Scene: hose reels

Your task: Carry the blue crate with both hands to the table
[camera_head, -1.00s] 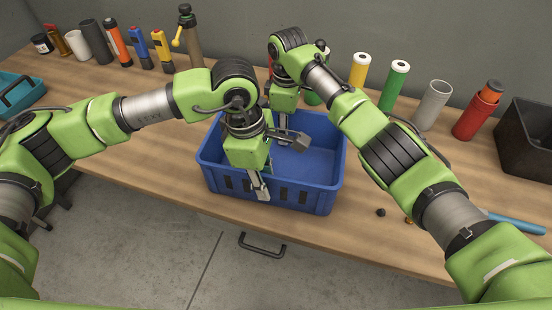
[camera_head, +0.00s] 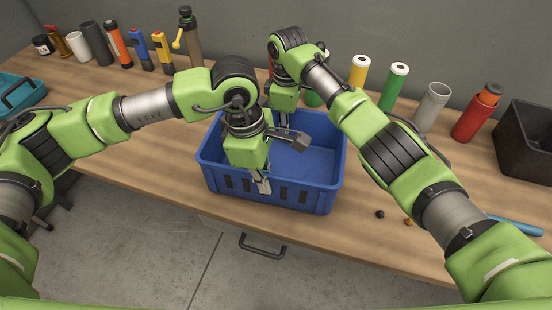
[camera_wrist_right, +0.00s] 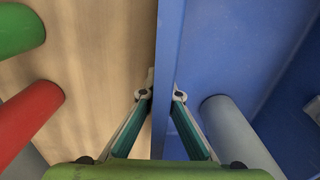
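The blue crate (camera_head: 311,190) stands upright on the wooden table (camera_head: 130,165), close to its front edge. My right gripper (camera_wrist_right: 162,96) is at the far wall. In the right wrist view its two fingertips lie on either side of the crate's rim (camera_wrist_right: 170,40), close against it, and look shut on it. My left arm covers part of the crate's inside.
Several bottles and tubes line the back, including a green tube (camera_head: 394,87) and a red tube (camera_head: 477,118). A black bin (camera_head: 528,150) stands right, a teal tote (camera_head: 20,95) left. A small black piece (camera_head: 380,214) lies right of the crate. A grey rounded shape (camera_wrist_right: 235,130) shows inside the crate.

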